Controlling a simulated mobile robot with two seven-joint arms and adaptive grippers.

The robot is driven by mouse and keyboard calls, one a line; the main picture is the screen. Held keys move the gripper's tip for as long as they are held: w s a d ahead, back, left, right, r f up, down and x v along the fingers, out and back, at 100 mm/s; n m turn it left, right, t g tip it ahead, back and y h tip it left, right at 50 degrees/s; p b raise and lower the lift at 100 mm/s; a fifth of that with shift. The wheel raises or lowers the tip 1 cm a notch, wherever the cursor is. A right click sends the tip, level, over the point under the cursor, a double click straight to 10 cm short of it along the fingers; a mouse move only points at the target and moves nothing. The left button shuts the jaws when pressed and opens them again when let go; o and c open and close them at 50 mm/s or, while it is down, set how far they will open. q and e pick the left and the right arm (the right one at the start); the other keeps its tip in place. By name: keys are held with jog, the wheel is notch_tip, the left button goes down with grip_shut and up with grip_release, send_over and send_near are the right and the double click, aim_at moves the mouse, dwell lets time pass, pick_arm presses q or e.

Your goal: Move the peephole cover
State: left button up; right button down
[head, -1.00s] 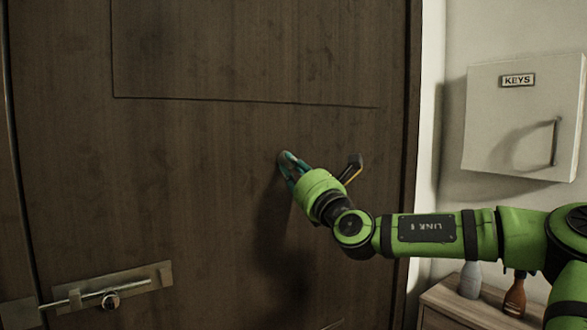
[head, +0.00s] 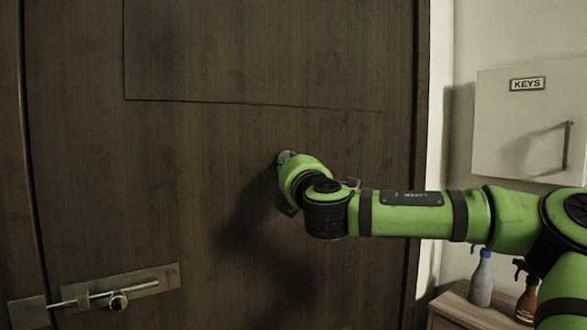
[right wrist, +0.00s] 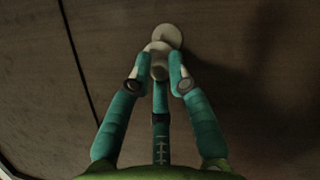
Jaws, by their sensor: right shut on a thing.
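The peephole cover (right wrist: 168,35) is a small pale round piece on the dark wooden door, with a pale part reaching down between my fingers in the right wrist view. My right gripper (right wrist: 160,68) has its teal fingers closed on this lower part. In the head view the right gripper (head: 286,163) is at the door's middle, mostly hidden behind my green wrist. Only a small greyish bit of the cover or fingertips shows there. Whether the peephole behind is uncovered cannot be seen. My left gripper is not in view.
The door (head: 180,200) has a metal slide bolt (head: 118,300) at lower left. A white key cabinet (head: 525,125) hangs on the right wall. Spray bottles (head: 481,280) stand on a wooden shelf (head: 455,308) at lower right, below my right arm.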

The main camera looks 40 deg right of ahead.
jog(key=m, duration=0.1)
jog(key=r+m+g, duration=0.1)
jog(key=shift+a+r+m+p, duration=0.1)
jog(key=shift+a+m+p, duration=0.15)
jog(key=shift+m+p, duration=0.15)
jog(key=shift+a+r+m+g+p, duration=0.1)
jog(key=shift+r+m+g+p, duration=0.15)
jog(key=shift+m, duration=0.4)
jog(key=shift+r+m+g+p, duration=0.15)
jog(key=shift+m+g, duration=0.1)
jog(key=shift+m, duration=0.4)
jog(key=c, duration=1.2)
grip_release()
jog(key=shift+f, duration=0.1)
jog(key=shift+o, duration=0.2)
jog(key=v, duration=1.2)
